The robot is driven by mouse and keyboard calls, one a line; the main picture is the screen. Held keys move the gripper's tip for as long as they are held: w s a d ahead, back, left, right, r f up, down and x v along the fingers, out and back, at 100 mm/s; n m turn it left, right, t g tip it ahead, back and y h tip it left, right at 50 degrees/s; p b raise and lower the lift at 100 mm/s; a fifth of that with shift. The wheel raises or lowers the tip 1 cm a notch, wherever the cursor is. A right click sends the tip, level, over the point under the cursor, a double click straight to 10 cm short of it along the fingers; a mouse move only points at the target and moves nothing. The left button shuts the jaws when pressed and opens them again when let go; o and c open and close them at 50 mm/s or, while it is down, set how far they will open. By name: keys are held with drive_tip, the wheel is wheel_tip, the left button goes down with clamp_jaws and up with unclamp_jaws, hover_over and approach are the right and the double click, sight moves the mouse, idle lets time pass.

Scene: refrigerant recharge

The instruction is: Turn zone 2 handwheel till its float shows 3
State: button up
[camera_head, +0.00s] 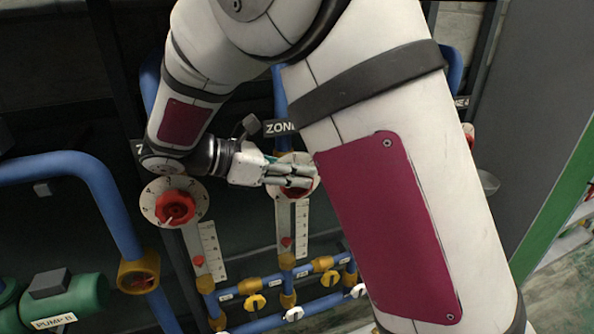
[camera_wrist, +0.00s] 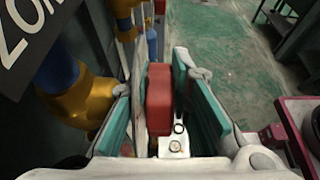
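The zone 2 handwheel (camera_head: 309,186) is red on a pale round dial, partly hidden behind my gripper (camera_head: 312,177) in the head view. My gripper reaches it from the left. In the wrist view a red part of the handwheel (camera_wrist: 159,100) lies between the two teal finger pads (camera_wrist: 160,78). The far end of the right pad is close to it; whether both pads press on it is unclear. Below the dial, the red float (camera_head: 286,241) sits low beside the zone 2 scale (camera_head: 302,220). The scale's figures are too small to read.
Another red handwheel (camera_head: 176,207) with its dial stands to the left, with its own float (camera_head: 198,261) and scale (camera_head: 210,245). Blue pipes with yellow valves (camera_head: 255,302) run below. The zone sign (camera_head: 278,127) is close above my gripper. My arm hides the right side.

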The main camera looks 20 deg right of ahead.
clamp_jaws()
drive_tip(key=shift+s+d+r+y+p, duration=0.1)
drive_tip(key=shift+d+r+y+p, duration=0.1)
drive_tip(key=shift+y+p, duration=0.4)
drive_tip(key=shift+f, duration=0.15)
drive_tip(key=o, duration=0.5)
unclamp_jaws()
drive_tip(key=v, duration=1.2)
